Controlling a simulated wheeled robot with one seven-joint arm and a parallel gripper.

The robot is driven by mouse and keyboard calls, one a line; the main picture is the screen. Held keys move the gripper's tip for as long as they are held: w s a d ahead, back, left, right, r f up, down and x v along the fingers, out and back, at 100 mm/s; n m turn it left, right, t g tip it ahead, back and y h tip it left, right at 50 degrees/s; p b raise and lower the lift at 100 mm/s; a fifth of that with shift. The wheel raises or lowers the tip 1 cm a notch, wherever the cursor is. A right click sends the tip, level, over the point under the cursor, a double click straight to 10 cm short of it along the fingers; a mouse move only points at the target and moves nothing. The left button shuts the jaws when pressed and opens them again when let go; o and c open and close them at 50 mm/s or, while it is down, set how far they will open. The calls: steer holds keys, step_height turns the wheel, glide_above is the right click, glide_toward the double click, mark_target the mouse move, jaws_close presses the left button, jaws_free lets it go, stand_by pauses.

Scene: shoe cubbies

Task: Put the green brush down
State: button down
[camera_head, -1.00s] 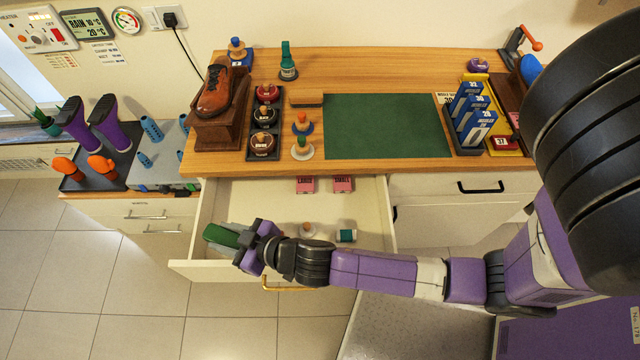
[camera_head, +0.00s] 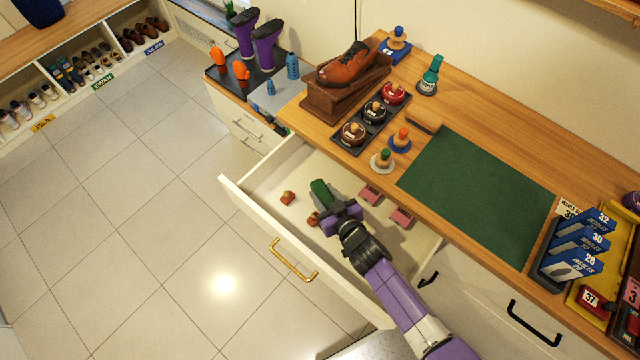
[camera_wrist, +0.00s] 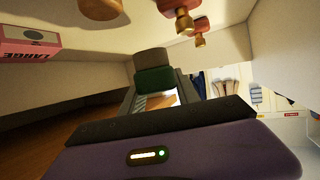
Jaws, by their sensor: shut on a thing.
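The green brush (camera_head: 321,191) is held in my gripper (camera_head: 334,207), over the inside of the open drawer (camera_head: 262,183). In the wrist view the brush (camera_wrist: 153,78) shows as a green block with a grey-brown part, between the dark fingers. My gripper is shut on it. The drawer's walls rise around it in the wrist view. I cannot tell whether the brush touches the drawer floor.
The worktop behind holds a green mat (camera_head: 478,193), polish tins (camera_head: 375,112) and a brown shoe (camera_head: 352,64). Bare drawer floor shows at the left.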

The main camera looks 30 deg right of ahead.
mark_target(314, 183)
steer(key=b+x, duration=0.1)
steer(key=x, duration=0.2)
steer(key=f+b+x, duration=0.1)
steer(key=x, duration=0.1)
steer(key=shift+w+f+b, duration=0.1)
steer(key=shift+w+b, duration=0.1)
steer(key=shift+b, duration=0.1)
steer(key=shift+w+f+b, duration=0.2)
steer(key=shift+w+b, duration=0.2)
steer(key=shift+w, duration=0.3)
steer(key=w+f+b, duration=0.2)
steer(key=w+b, duration=0.1)
steer(key=shift+w+f, duration=0.15)
steer(key=shift+f, duration=0.15)
steer(key=shift+w, duration=0.1)
steer(key=shift+r, duration=0.1)
steer(key=shift+f+b, duration=0.2)
steer(key=shift+b, duration=0.15)
steer(key=c, duration=0.9)
jaws_free()
